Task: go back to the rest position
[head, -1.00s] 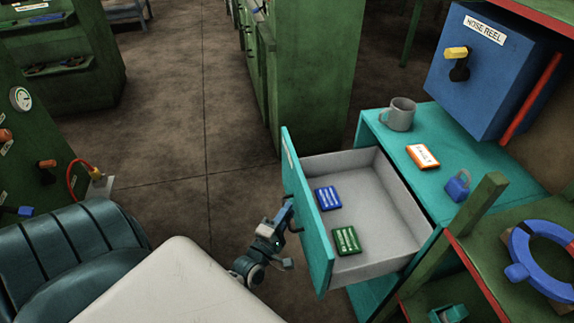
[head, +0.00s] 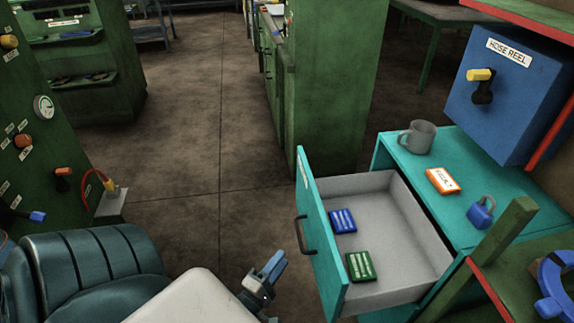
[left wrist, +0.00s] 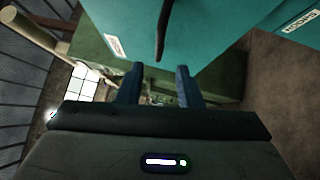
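My left gripper (head: 276,260) is low in front of the open teal drawer (head: 322,240), apart from its dark handle (head: 305,235). In the left wrist view its two blue fingers (left wrist: 158,72) are spread with nothing between them. The handle (left wrist: 163,30) shows beyond the fingertips in that view, against the teal front. The drawer stands pulled out, with a blue packet (head: 343,221) and a green packet (head: 361,266) inside. My right gripper is not in view.
A grey mug (head: 420,137), an orange-and-white packet (head: 442,181) and a blue padlock (head: 481,212) are on the teal cabinet top (head: 408,162). A dark green padded seat (head: 85,265) is at left. The floor between is clear.

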